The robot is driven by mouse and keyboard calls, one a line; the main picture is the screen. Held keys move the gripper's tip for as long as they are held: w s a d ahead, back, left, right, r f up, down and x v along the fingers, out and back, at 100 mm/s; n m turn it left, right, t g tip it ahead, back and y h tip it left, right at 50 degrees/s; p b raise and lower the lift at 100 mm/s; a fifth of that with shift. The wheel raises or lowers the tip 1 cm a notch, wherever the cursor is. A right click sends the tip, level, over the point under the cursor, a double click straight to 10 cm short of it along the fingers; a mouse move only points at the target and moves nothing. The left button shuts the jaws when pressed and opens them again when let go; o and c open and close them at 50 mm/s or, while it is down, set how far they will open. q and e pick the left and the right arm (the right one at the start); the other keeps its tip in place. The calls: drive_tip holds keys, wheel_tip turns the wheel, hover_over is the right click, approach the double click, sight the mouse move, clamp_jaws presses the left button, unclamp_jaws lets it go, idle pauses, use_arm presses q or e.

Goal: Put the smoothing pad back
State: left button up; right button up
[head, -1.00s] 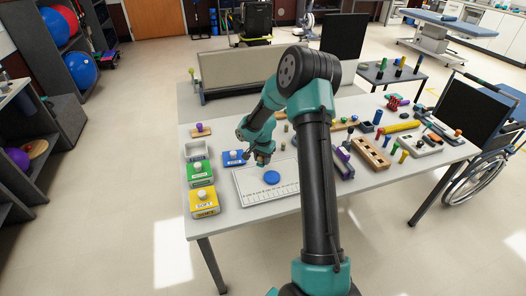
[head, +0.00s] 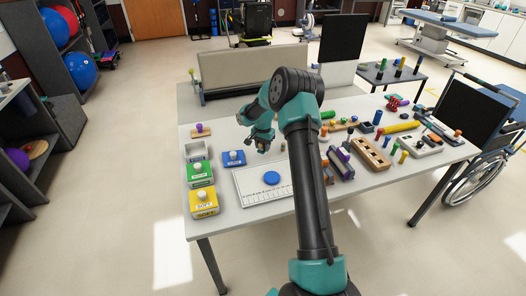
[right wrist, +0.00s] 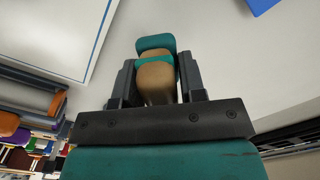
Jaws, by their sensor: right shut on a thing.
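My right gripper (head: 263,146) is over the table, just beyond the white marked board (head: 244,189) and right of the blue box. In the right wrist view the gripper (right wrist: 157,85) is shut on a tan, rounded thing (right wrist: 155,78) with teal parts. It may be the smoothing pad; its underside is hidden. In the head view this held thing is small and mostly hidden by the gripper. A blue disc (head: 271,177) lies on the white board. My left gripper is not in view.
A blue box (head: 234,158), a green box (head: 200,173), a yellow box (head: 204,203) and an open grey tray (head: 196,151) stand on the left. A purple-knobbed board (head: 200,131) lies behind them. A wooden peg block (head: 371,157) and several other pieces crowd the right side.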

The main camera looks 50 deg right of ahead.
sight(263, 150)
drive_tip(key=shift+w+d, duration=0.15)
drive_tip(key=shift+d, duration=0.05)
drive_tip(key=shift+f, duration=1.8)
drive_tip(key=shift+f, duration=0.1)
drive_tip(key=o, duration=0.8)
wheel_tip(263, 150, up, 12)
drive_tip(key=shift+r, duration=0.15)
